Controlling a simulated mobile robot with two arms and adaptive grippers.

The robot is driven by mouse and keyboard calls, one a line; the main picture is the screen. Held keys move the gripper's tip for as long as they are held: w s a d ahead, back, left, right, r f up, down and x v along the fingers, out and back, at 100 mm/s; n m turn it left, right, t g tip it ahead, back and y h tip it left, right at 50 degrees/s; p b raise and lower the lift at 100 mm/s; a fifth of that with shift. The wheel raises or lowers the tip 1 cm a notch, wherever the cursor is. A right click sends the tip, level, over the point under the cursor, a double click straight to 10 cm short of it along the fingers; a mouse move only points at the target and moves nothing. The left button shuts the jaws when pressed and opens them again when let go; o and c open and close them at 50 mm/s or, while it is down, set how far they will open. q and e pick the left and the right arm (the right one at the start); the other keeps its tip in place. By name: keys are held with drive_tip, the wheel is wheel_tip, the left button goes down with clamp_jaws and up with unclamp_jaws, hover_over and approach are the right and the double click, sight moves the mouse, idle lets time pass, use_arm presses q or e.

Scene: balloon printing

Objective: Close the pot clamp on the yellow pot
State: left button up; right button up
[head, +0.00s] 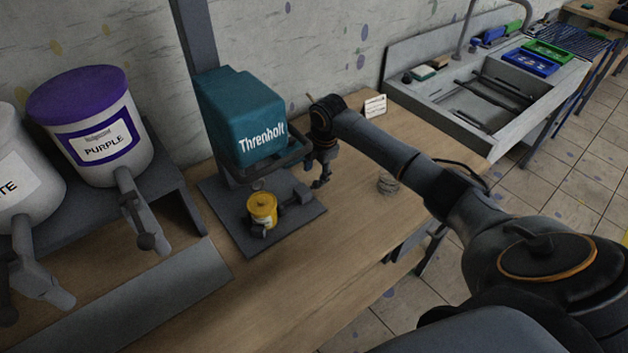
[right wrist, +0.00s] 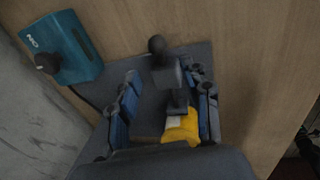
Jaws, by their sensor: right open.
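The yellow pot (head: 262,207) stands upright on the dark base plate of the teal Threnholt machine. The dark grey pot clamp (head: 301,195) is mounted on the plate just right of the pot. In the right wrist view the clamp (right wrist: 166,75), with a round black knob, reaches between my fingers toward the yellow pot (right wrist: 186,127), which is partly hidden. I cannot tell whether the clamp touches the pot. My right gripper (head: 321,180) is open, beside and above the clamp; its blue-padded fingers (right wrist: 164,108) lie either side of it. My left gripper is not in view.
The Threnholt machine (head: 243,115) overhangs the plate behind the pot. A purple-lidded bucket (head: 97,125) and a white one (head: 22,175) stand on a shelf at left. The front wood (head: 300,285) is clear.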

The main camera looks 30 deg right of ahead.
wheel_tip(320, 180, up, 6)
drive_tip(key=s, duration=0.1)
drive_tip(key=shift+s+f, duration=0.15)
idle(0.5)
